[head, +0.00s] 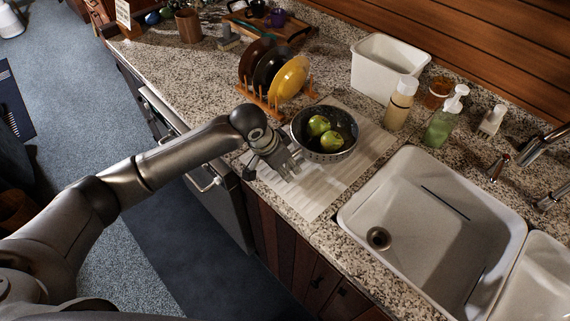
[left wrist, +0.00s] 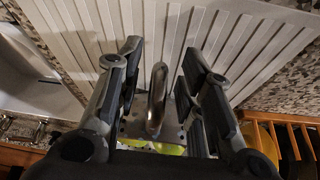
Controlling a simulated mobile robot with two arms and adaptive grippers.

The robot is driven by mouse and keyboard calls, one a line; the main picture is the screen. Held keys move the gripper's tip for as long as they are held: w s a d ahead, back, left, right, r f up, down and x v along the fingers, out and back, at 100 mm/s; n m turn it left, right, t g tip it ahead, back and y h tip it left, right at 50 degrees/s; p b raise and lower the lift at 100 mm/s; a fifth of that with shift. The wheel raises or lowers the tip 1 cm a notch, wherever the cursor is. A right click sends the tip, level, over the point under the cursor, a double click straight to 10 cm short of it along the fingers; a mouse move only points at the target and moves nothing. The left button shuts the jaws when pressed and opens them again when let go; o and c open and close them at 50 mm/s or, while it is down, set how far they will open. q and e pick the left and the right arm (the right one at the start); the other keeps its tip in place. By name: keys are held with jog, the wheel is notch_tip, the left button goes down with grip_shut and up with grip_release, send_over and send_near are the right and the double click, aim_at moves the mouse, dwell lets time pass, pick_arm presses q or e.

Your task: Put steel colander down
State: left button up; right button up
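The steel colander (head: 338,156) sits on the white ribbed drying mat (head: 322,200) and holds green apples (head: 331,141). My left gripper (head: 290,168) is at the colander's near left side. In the left wrist view, the colander's loop handle (left wrist: 157,100) stands between the fingers of the left gripper (left wrist: 160,75), with a visible gap on both sides. The fingers are open around the handle and do not appear to touch it. Most of the colander is hidden in the left wrist view. My right gripper is not in view.
A plate rack (head: 268,103) with plates stands behind left. A white bin (head: 385,70), a tan bottle (head: 400,104) and a green soap bottle (head: 441,125) stand behind right. The sink (head: 425,225) opens to the right. The mat's front part is clear.

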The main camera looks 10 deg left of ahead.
pick_arm(q)
jog(key=b+v, duration=0.1)
jog(key=v, duration=1.1)
jog(key=shift+b, duration=0.3)
jog(key=shift+d, duration=0.1)
